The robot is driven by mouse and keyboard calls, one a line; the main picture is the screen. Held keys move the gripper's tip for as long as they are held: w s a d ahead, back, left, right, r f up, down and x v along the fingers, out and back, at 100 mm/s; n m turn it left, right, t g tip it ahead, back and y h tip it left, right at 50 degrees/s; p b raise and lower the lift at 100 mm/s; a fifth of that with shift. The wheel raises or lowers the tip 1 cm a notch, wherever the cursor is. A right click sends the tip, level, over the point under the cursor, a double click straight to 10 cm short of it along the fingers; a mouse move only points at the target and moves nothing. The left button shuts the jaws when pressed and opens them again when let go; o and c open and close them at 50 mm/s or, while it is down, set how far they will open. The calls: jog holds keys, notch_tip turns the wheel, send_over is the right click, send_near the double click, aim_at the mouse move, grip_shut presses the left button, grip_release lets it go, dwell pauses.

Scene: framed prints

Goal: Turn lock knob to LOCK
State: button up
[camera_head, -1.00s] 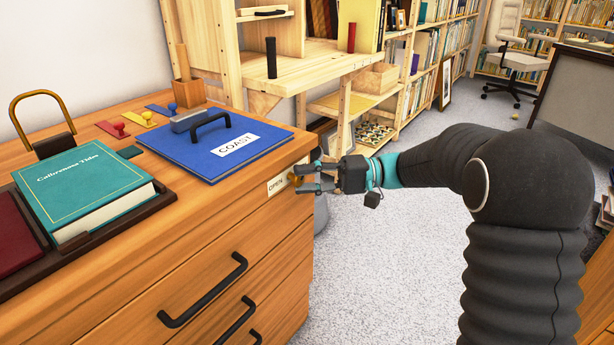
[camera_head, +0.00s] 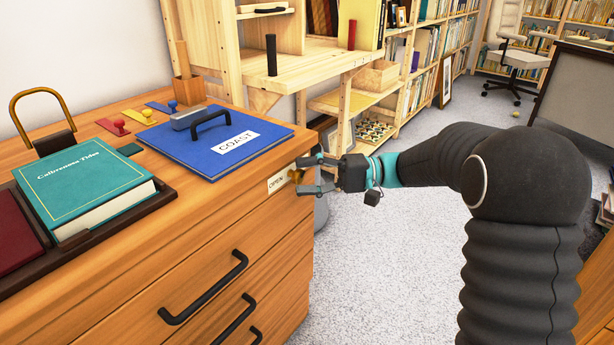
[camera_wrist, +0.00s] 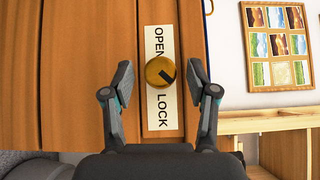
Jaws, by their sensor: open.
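The brass lock knob (camera_wrist: 160,71) sits on a pale label plate (camera_wrist: 161,116) on the wooden cabinet front. In the wrist view OPEN reads at the plate's upper end and LOCK at its lower end. A dark mark on the knob slants from its middle toward the lower right. My gripper (camera_wrist: 161,77) is open, with one finger on each side of the knob and a visible gap to each. In the head view my gripper (camera_head: 306,176) is at the cabinet's right front corner, and the knob (camera_head: 294,176) is partly hidden by it.
On the cabinet top lie a blue COAST folder (camera_head: 188,150) with a black handle, a teal book (camera_head: 85,188) and several coloured stamps. Black drawer handles (camera_head: 205,290) stick out below. A wooden shelf (camera_head: 300,70) stands behind. Grey carpet (camera_head: 385,255) is clear beside the cabinet.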

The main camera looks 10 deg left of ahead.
jog(key=v, duration=1.2)
notch_tip(320, 180, down, 10)
jog(key=s+m+t+h, duration=0.2)
jog(key=m+h, duration=0.2)
jog(key=m, duration=0.1)
jog(key=s+d+f+m+t+h, duration=0.1)
jog(key=s+d+f+t+h, duration=0.1)
jog(key=s+d+h, duration=0.35)
jog(key=s+d+r+t+h+p, duration=0.3)
jog(key=s+d+r, duration=0.4)
jog(key=s, duration=0.3)
jog(key=s+d+r+n+t+h+p, duration=0.1)
jog(key=s+d+r+t+h+p, duration=0.2)
jog(key=s, duration=0.6)
jog(key=d+r+t+h, duration=0.1)
jog(key=d+r+t, duration=0.1)
jog(key=d+r, duration=0.1)
jog(key=shift+s+d+r+n+t, duration=0.3)
jog(key=shift+s+d+r+t, duration=0.1)
jog(key=shift+d, duration=0.15)
